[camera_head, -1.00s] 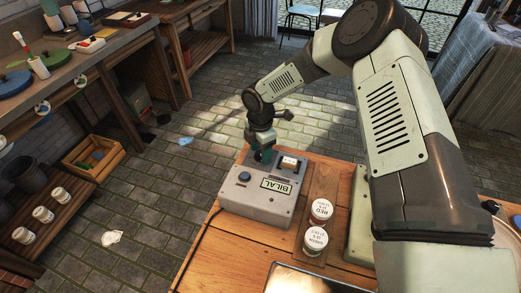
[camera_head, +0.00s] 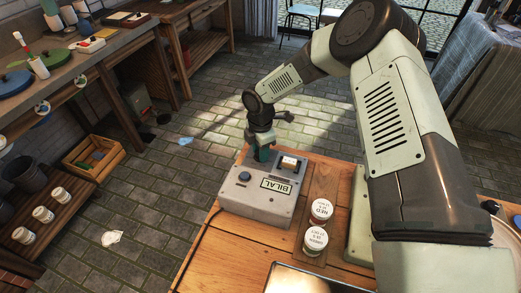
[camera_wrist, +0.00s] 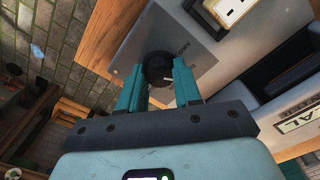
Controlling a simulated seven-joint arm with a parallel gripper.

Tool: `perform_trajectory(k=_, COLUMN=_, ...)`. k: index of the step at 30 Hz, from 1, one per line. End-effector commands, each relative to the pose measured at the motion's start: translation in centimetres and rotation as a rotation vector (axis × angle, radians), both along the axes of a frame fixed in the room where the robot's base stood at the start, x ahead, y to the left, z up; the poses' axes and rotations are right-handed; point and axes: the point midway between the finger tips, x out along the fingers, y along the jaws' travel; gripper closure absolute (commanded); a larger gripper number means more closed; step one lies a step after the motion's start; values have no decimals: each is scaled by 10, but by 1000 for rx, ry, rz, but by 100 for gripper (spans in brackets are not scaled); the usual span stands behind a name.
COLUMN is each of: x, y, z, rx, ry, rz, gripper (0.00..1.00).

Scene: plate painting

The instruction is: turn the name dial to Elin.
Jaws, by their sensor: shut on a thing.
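The name dial is a black round knob (camera_wrist: 157,67) with a white mark, on the grey control box in the wrist view. My gripper (camera_wrist: 160,74) has its teal fingers closed on either side of this knob. In the head view my gripper (camera_head: 262,155) points down at the back left of the grey box (camera_head: 252,207) and hides the dial. The name window (camera_head: 277,186) on the box reads BILAL. Part of that label, ending in AL, shows in the wrist view (camera_wrist: 299,127).
A metal-rimmed tray (camera_head: 310,282) lies at the front of the wooden table (camera_head: 222,259).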

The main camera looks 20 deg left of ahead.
Motion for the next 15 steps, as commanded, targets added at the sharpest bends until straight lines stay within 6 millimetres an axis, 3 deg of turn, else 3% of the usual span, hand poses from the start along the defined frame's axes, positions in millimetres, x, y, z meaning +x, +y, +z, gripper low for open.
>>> perform_trajectory(k=15, x=0, y=0, z=1, rx=-1, ry=-1, rz=-386, gripper=97)
